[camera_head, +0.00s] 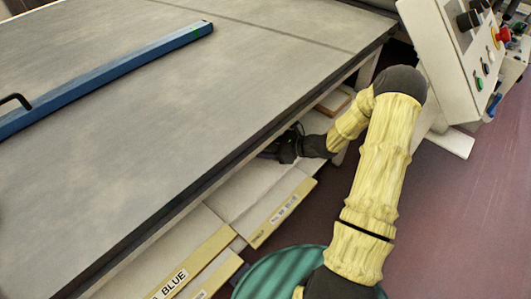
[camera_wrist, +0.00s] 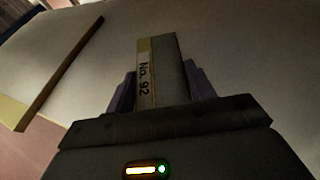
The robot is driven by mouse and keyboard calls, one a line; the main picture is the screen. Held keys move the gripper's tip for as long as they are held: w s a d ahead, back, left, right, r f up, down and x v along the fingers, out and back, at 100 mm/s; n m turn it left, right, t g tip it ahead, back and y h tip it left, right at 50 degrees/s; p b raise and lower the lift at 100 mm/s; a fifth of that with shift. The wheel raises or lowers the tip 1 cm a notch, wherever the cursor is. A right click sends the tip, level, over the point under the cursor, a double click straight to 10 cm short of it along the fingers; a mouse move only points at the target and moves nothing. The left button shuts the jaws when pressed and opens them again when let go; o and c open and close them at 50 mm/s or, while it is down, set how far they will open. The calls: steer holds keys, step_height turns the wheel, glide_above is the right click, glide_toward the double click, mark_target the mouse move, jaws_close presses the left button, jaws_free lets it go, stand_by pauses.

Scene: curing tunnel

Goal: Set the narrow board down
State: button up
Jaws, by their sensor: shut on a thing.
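The narrow board (camera_wrist: 168,65) is a grey strip with a pale edge marked "No. 92". In the wrist view it stands between the two purple fingers of my gripper (camera_wrist: 161,82), which is shut on it. In the head view my gripper (camera_head: 272,152) reaches in under the table's front edge, above the pale lower shelf. The board is hidden there by the tabletop and the gripper. I cannot tell whether its underside touches the pale surface (camera_wrist: 240,55) seen around it.
The grey tabletop (camera_head: 230,105) overhangs my gripper, with a blue bar (camera_head: 110,75) lying on it. Labelled yellow-edged boards (camera_head: 280,208) lie on the shelf below. A wooden-edged piece (camera_wrist: 62,75) is left of the held board. A control panel (camera_head: 465,50) stands at right.

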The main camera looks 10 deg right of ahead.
steer(key=f, duration=0.1)
steer(key=b, duration=0.1)
steer(key=f+b, duration=0.1)
steer(key=shift+w+a+f, duration=0.2)
steer(key=shift+w+f, duration=0.05)
steer(key=shift+f, duration=0.05)
steer(key=shift+d+f+b, duration=0.1)
steer(key=shift+f+b, duration=0.3)
steer(key=shift+b, duration=0.05)
steer(key=shift+f, duration=0.15)
steer(key=shift+f, duration=0.1)
steer(key=o, duration=1)
